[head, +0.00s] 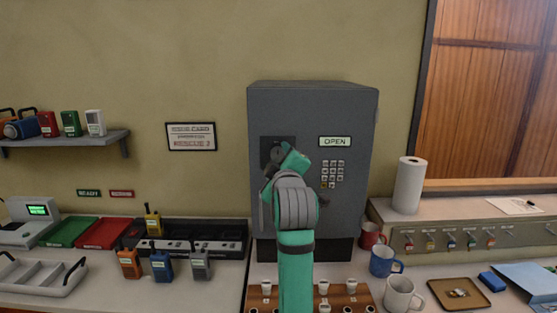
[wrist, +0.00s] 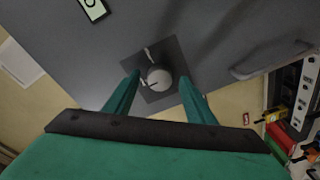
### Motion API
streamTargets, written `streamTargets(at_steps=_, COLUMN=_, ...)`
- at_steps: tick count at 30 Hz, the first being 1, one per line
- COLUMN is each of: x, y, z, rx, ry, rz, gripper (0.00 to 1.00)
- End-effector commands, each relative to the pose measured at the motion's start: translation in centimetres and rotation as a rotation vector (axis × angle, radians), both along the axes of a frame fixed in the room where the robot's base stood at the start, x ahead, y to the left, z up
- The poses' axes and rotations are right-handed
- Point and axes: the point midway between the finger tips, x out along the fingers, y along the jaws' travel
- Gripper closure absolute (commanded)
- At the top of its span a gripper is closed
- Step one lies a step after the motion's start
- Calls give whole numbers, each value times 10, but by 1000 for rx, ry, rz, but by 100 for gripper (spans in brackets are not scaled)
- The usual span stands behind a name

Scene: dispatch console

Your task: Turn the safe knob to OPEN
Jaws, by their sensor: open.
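The grey safe (head: 312,105) stands against the wall in the head view. Its lit OPEN sign (head: 334,141) is right of my arm, and the sign's edge also shows in the wrist view (wrist: 93,8). The round grey safe knob (wrist: 159,78) sits on a dark square plate (wrist: 170,54) in the wrist view, with a pale mark on the plate above it. My gripper (wrist: 158,80) is open, with one finger on each side of the knob. I cannot tell whether the fingers touch it. In the head view my gripper (head: 284,158) hides the knob.
A keypad (head: 332,173) is on the safe door right of my gripper. A door handle (wrist: 270,62) juts out in the wrist view. Mugs (head: 386,261) stand low right of my arm; radios (head: 161,265) stand at the left. The wall above the safe is clear.

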Motion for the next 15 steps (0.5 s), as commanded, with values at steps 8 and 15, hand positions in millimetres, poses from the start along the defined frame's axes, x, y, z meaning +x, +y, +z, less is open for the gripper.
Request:
streamTargets(at_steps=8, x=1, y=-1, z=0, rx=0, ry=0, rz=-1, gripper=52)
streamTargets(at_steps=15, x=1, y=0, z=0, rx=0, ry=0, rz=0, gripper=91)
